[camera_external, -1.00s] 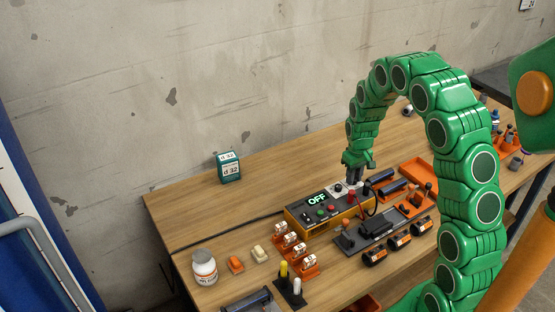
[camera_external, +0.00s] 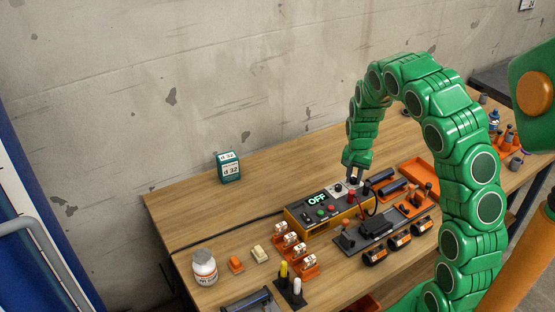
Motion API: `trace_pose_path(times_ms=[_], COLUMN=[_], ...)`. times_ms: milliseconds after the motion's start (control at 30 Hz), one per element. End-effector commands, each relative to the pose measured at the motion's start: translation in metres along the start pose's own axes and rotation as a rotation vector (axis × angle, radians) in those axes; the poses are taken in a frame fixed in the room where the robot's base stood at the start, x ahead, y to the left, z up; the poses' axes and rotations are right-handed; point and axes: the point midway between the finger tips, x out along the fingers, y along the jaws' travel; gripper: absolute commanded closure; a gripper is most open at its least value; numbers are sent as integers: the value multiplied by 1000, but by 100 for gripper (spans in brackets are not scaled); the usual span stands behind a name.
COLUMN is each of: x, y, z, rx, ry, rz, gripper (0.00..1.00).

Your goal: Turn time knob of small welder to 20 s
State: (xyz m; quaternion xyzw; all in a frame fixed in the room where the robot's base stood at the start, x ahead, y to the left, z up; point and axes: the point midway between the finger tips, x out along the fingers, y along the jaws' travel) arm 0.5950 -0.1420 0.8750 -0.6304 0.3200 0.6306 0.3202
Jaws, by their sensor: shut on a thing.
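The small welder (camera_external: 318,218) is an orange and dark box on the wooden table, with a green display reading "OFF" and red and green buttons. A pale panel (camera_external: 339,189) with dark knobs lies at its right end. My gripper (camera_external: 355,181) points down at the right part of this panel and is shut on a small dark knob there. The fingers largely hide the knob, and its setting is too small to read.
A black clamp fixture (camera_external: 371,229) stands just right of the welder. Dark pipes, an orange tray (camera_external: 416,169) and several black cylinders lie farther right. Orange holders, a white bottle (camera_external: 204,267) and a green "d 32" box (camera_external: 229,167) are to the left.

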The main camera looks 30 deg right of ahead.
Motion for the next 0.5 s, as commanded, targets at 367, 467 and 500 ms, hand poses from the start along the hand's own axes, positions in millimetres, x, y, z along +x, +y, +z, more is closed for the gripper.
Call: trace_pose_path(times_ms=[367,467,500], x=[0,0,0], y=[0,0,0], z=[0,0,0], rx=[357,453,491], ry=[1,0,0], rz=[1,1,0], gripper=[100,100,100])
